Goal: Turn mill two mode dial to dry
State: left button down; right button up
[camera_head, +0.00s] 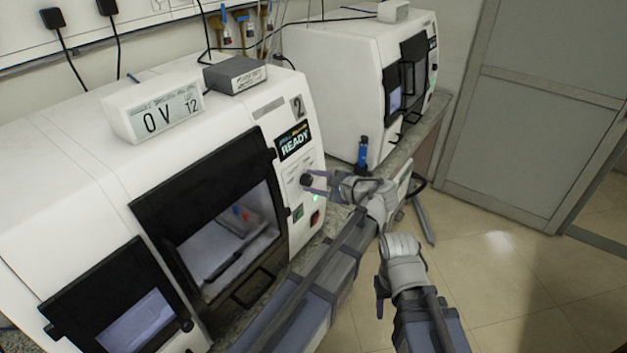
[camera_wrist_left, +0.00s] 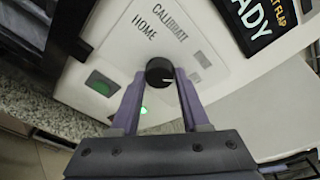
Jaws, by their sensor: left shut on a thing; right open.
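Mill two is the white machine (camera_head: 75,165) with a "2" on its front and a READY display (camera_head: 293,141). Its black round mode dial (camera_head: 306,179) sits on the panel below that display. In the left wrist view the dial (camera_wrist_left: 159,71) has a small white pointer mark at its lower right. The words HOME and CALIBRATE show above it; I cannot read a DRY label. My left gripper (camera_head: 313,183) is shut on the dial, one purple finger on each side. My right gripper (camera_head: 379,297) is open and empty, low beside the left forearm.
A second white mill (camera_head: 335,65) stands behind. The tiled floor (camera_head: 500,265) at right is clear.

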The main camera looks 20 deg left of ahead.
pick_arm(q)
jog(key=shift+m+g, duration=0.4)
jog(key=shift+m, duration=0.4)
jog(key=shift+f, duration=0.1)
jog(key=shift+c, duration=2)
grip_release()
